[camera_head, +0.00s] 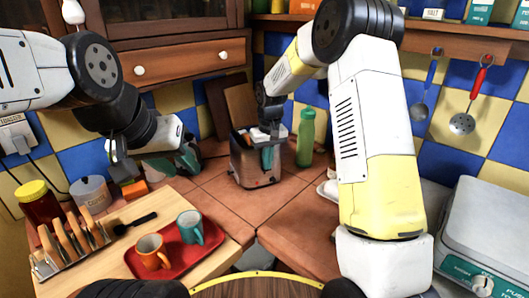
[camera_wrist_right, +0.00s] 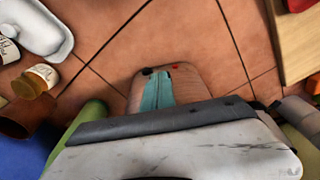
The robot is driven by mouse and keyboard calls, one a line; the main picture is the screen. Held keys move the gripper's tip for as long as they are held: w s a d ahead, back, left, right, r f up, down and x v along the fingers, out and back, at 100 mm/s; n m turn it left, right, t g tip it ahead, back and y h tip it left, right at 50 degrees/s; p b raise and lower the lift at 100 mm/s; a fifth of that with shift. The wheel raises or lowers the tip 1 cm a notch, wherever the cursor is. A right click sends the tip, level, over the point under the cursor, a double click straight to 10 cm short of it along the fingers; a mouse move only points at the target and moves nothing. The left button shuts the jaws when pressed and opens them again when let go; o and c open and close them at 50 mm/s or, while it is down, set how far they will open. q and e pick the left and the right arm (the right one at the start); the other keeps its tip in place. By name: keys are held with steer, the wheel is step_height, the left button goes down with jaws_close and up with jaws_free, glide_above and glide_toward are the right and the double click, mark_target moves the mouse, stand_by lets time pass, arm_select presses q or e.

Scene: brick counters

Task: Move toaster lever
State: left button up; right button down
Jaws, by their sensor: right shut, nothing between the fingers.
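The toaster (camera_head: 243,168) is a boxy metal appliance standing on the tiled counter near the back corner. In the right wrist view part of the toaster (camera_wrist_right: 140,86) shows, with a dark knob and a small red spot at its edge. My right gripper (camera_head: 267,158) is shut and empty, its teal fingers in front of the toaster's near side. In the wrist view the right gripper (camera_wrist_right: 157,76) overlaps the toaster; whether it touches is unclear. The lever cannot be made out clearly. My left gripper (camera_head: 175,163) hangs over the left counter; its jaw opening is unclear.
A green bottle (camera_head: 305,138) stands right of the toaster. A red tray (camera_head: 186,262) holds an orange mug (camera_head: 152,252) and a teal mug (camera_head: 189,226). A toast rack (camera_head: 72,246) and a jar (camera_head: 38,203) stand at the left. Tiles in front of the toaster are clear.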

steer(key=shift+f, duration=0.7)
steer(key=shift+r, duration=0.2)
steer(key=s, duration=0.1)
steer(key=s+d+r, duration=0.1)
steer(key=shift+s, duration=0.4)
step_height(320, 180, up, 8)
steer(key=shift+s+d+f, duration=0.15)
steer(key=shift+s, duration=0.25)
